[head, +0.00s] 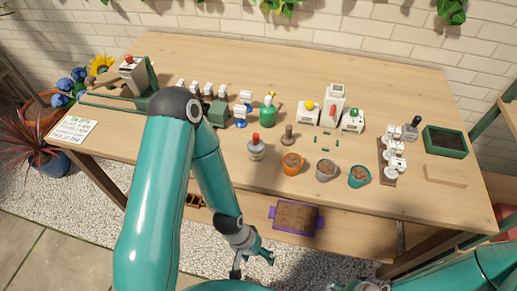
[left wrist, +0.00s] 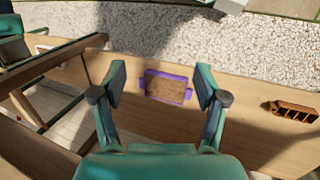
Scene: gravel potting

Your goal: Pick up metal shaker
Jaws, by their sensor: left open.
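A grey bottle-like container with a red top (head: 257,150), which may be the metal shaker, stands upright on the wooden table near its front edge. My left gripper (head: 253,264) is open and empty, low in front of the table and well apart from that container. In the left wrist view its two fingers (left wrist: 161,80) are spread, with a purple-rimmed tray (left wrist: 188,95) visible beyond and between them. The container does not show in the left wrist view. My right arm comes in at the lower right, but its gripper is not visible.
The purple-rimmed tray (head: 273,213) lies on a lower shelf. An orange pot (head: 292,168), a grey pot (head: 325,174) and a teal pot (head: 358,181) stand right of the container. A brown stamp-like object (head: 288,137) is close by. A green flask (head: 267,112) stands behind.

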